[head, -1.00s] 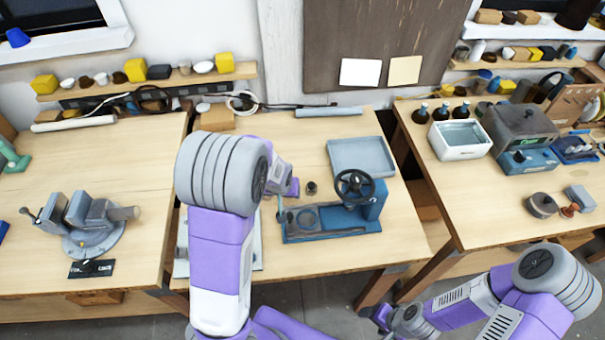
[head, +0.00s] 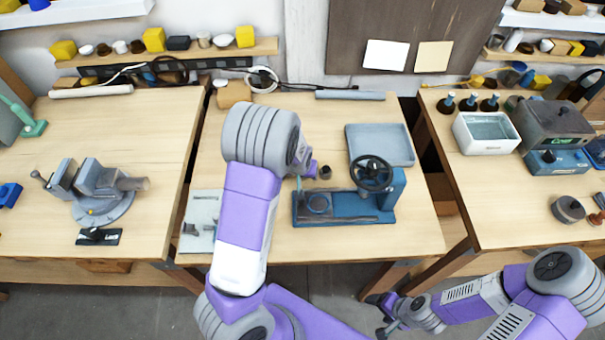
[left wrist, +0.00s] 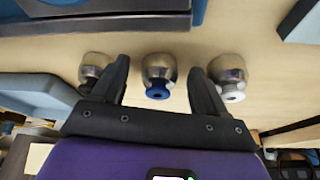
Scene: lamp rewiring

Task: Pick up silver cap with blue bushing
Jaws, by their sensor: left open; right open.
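In the left wrist view a silver cap with a blue bushing (left wrist: 158,74) sits on the wooden bench between the two black fingers of my left gripper (left wrist: 160,68). The fingers are open, one on each side of it, and no grip on it shows. In the head view my left arm mostly hides this gripper (head: 303,176) and the blue-bushing cap. My right gripper (head: 390,312) is open and empty, low in front of the benches.
A silver cap with a dark bushing (left wrist: 94,70) and one with a white bushing (left wrist: 229,75) flank the left gripper's fingers closely. A blue press (head: 345,208) and a grey-blue tray (head: 380,146) stand to the right on the middle bench.

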